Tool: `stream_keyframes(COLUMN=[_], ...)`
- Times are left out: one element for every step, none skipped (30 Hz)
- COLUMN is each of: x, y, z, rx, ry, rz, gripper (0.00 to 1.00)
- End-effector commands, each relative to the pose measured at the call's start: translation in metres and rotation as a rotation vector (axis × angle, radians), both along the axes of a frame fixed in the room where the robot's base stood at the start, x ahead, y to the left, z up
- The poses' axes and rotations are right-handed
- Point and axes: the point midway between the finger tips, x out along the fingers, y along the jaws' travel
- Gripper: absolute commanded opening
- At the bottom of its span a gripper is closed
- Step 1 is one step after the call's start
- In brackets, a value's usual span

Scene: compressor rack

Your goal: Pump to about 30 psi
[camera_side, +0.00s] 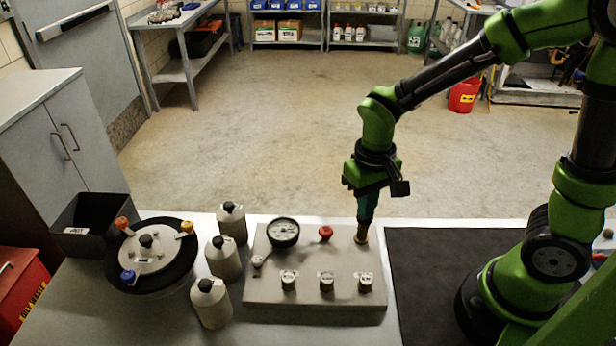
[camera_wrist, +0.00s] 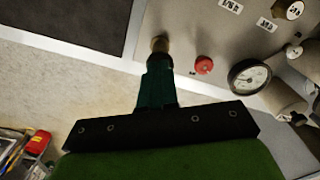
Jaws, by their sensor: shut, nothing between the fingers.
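A grey panel (camera_side: 310,301) lies on the bench, with a round white-faced gauge (camera_side: 283,232) at its back left. The gauge also shows in the wrist view (camera_wrist: 249,77); its needle reading is too small to make out. A red button (camera_side: 325,232) sits right of the gauge. My gripper (camera_side: 362,228) is shut, empty and pointing down at the panel's back right corner. Its tips are at a brass-coloured plunger (camera_side: 361,237), also seen in the wrist view (camera_wrist: 160,44). They appear to meet its top, but I cannot tell whether they press it.
Three labelled knobs (camera_side: 327,283) line the panel's front, and a small pale knob (camera_side: 258,261) sits below the gauge. Several capped bottles (camera_side: 211,303) and a round black turntable (camera_side: 170,276) stand left. A dark mat (camera_side: 430,290) lies right.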

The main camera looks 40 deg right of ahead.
Motion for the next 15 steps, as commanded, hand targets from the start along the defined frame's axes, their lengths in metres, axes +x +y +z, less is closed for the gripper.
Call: stream_keyframes(x=[0.0,0.0,0.0,0.0,0.0,0.0,0.0,0.0,0.0,0.0,0.0,0.0,0.0,0.0,0.0], y=[0.0,0.0,0.0,0.0,0.0,0.0,0.0,0.0,0.0,0.0,0.0,0.0,0.0,0.0,0.0], z=[0.003,0.005,0.008,0.01,0.012,0.015,0.017,0.019,0.022,0.024,0.026,0.029,0.03,0.032,0.033], rx=[-0.001,0.0,0.0,0.0,0.0,0.0,0.0,0.0,0.0,0.0,0.0,0.0,-0.001,-0.001,0.0], ry=[0.0,-0.001,-0.001,-0.001,-0.001,-0.001,0.0,-0.001,-0.001,0.0,-0.001,-0.001,0.0,0.0,-0.001], rz=[0.0,0.001,0.001,0.0,0.0,0.0,-0.001,0.0,0.0,0.0,0.001,0.001,0.001,0.001,0.001], gripper=[0.0,0.0,0.0,0.0,0.0,0.0,0.0,0.0,0.0,0.0,0.0,0.0,0.0,0.0,0.0])
